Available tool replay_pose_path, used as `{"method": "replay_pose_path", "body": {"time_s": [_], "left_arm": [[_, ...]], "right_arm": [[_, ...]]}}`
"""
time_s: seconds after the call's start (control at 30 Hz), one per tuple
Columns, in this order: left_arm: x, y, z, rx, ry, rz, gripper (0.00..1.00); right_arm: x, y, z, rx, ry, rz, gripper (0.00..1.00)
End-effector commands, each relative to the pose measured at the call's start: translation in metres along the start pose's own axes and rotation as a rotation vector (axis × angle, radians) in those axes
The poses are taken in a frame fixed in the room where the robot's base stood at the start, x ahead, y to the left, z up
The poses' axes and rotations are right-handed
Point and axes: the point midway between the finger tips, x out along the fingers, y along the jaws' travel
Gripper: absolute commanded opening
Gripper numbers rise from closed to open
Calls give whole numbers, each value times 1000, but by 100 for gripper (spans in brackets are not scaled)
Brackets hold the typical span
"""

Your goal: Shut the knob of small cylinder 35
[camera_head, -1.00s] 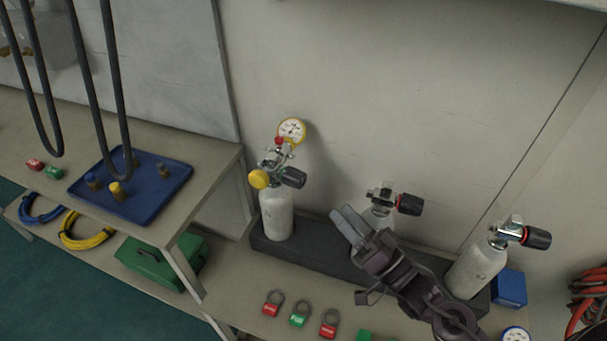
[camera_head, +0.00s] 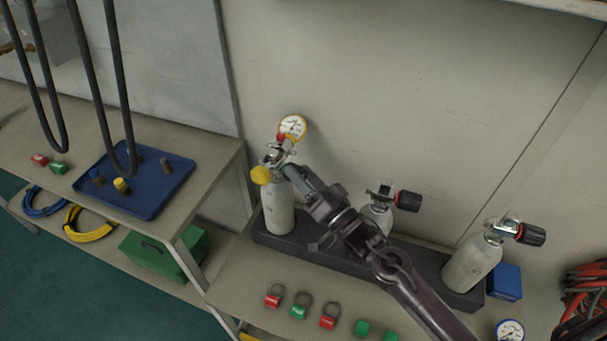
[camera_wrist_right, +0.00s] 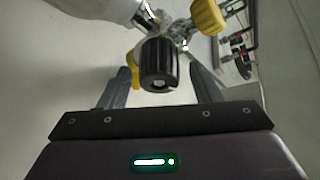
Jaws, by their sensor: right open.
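The left small white cylinder (camera_head: 279,210) stands upright in a dark rack, with a valve, a yellow knob (camera_head: 261,175) and a gauge (camera_head: 292,127) on top. Its black valve knob (camera_wrist_right: 158,65) shows in the right wrist view between the two fingers of my open right gripper (camera_wrist_right: 164,82); I see no clear contact. In the head view my right gripper (camera_head: 292,173) reaches this valve from the right and hides the black knob. I cannot read any cylinder number. My left gripper is not in view.
Two more cylinders, a middle one (camera_head: 377,217) partly behind my arm and a right one (camera_head: 473,265), stand in the rack (camera_head: 330,250). Red and green tags (camera_head: 298,312) lie in front. A blue tray (camera_head: 150,205) is on the left bench. The wall is close behind.

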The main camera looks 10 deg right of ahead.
Motion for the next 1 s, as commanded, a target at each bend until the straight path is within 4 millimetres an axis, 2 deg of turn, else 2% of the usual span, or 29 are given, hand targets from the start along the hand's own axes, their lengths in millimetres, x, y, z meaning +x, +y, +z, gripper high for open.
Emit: {"method": "replay_pose_path", "body": {"time_s": [0.1,0.43,0.77,1.0], "left_arm": [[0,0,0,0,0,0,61],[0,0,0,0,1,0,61],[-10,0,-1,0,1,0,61],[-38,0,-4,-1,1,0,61]], "right_arm": [[0,0,0,0,0,0,58],[0,0,0,-1,1,0,15],[0,-1,-3,41,0,21,13],[1,-3,-5,177,-5,85,13]]}}
